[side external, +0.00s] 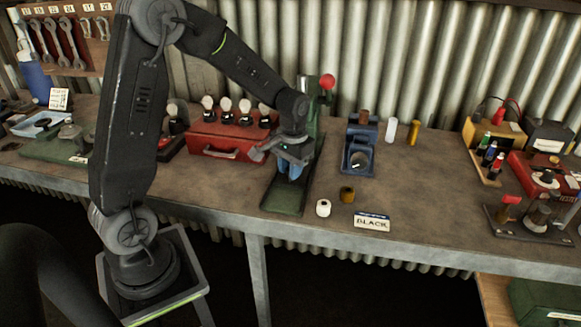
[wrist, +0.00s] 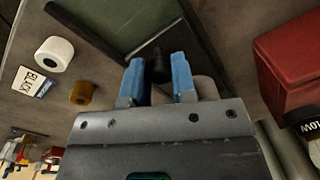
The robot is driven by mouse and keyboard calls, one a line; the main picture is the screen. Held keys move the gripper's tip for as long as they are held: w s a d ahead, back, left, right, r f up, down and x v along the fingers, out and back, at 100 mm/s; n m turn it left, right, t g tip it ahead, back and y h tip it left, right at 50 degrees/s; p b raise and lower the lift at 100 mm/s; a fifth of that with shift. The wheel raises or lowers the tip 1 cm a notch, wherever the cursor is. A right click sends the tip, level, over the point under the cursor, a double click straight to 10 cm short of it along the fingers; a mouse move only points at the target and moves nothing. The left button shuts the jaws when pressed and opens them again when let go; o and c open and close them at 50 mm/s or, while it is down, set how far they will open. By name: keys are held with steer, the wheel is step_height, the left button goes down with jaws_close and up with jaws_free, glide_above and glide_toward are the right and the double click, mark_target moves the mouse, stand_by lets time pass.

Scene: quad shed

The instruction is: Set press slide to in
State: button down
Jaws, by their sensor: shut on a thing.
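The green press (side external: 286,193) stands on the bench with its long base running toward the front edge and a red-ball lever (side external: 327,82) at its upper right. My gripper (side external: 291,172) is low over the middle of the base. In the wrist view its blue fingers (wrist: 160,76) are shut on a small dark knob (wrist: 158,66), which appears to be the press slide's handle. The green base (wrist: 125,22) shows beyond the fingers. Most of the slide is hidden by my gripper, so I cannot tell how far in it sits.
A red box (side external: 222,140) with several round-topped items stands left of the press. A blue fixture (side external: 358,158) stands right. A white ring (side external: 323,208), a brown ring (side external: 347,194) and a BLACK card (side external: 372,221) lie near the front edge.

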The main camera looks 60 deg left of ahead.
steer(key=shift+w+a+r, duration=0.1)
steer(key=shift+w+a, duration=1.4)
steer(key=c, duration=0.9)
jaws_free()
steer(key=r, duration=1.3)
steer(key=shift+w+d+r, duration=0.1)
steer(key=shift+d+r, duration=0.25)
steer(key=shift+d, duration=0.05)
